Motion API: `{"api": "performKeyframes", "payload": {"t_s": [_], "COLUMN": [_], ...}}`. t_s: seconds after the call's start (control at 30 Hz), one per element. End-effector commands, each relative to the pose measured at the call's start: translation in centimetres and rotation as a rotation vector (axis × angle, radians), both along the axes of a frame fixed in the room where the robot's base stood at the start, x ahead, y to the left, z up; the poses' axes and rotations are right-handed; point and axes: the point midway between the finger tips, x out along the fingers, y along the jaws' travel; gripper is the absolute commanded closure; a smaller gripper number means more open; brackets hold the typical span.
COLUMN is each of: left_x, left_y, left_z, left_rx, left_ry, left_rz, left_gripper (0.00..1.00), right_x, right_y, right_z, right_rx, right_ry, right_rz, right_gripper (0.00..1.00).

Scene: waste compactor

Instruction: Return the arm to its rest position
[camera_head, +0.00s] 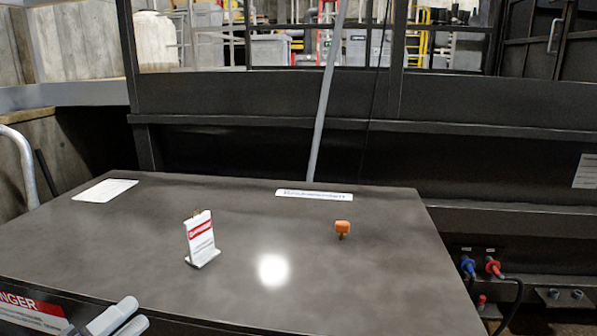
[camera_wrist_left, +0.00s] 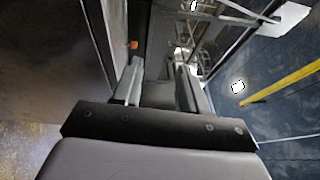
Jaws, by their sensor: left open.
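My left gripper (camera_head: 130,314) shows at the bottom left of the head view, with two light grey fingertips just off the near edge of the dark table-like panel (camera_head: 350,290). In the left wrist view its fingers (camera_wrist_left: 160,75) stand apart with nothing between them. It is clear of the things on the panel. My right gripper is in neither view.
A white upright card with a red band (camera_head: 201,240) and an orange knob (camera_head: 343,228) stand on the panel. Flat labels (camera_head: 106,190) lie toward its back. A grey slanted pole (camera_head: 326,95) rises behind it. Blue and red connectors (camera_head: 493,267) are at the right.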

Motion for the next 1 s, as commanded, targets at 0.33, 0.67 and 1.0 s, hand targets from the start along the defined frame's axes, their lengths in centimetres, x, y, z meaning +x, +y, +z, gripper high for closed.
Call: {"api": "performKeyframes", "payload": {"t_s": [0.33,0.67,1.0], "left_x": [-7.6,-14.6,-14.7], "left_y": [-4.0,-10.1,-10.2], "left_z": [-15.7,-22.2,-22.3], "left_rx": [-0.997,-1.342,-1.347], "left_ry": [0.751,1.147,1.153], "left_rz": [0.407,0.587,0.590], "left_gripper": [0.58,0.58,0.58], "right_x": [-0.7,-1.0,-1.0], "right_y": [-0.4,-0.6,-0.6], "right_z": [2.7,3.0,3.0], "right_rx": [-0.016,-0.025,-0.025], "right_ry": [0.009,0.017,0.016], "right_rz": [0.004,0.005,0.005], "right_gripper": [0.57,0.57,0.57]}}
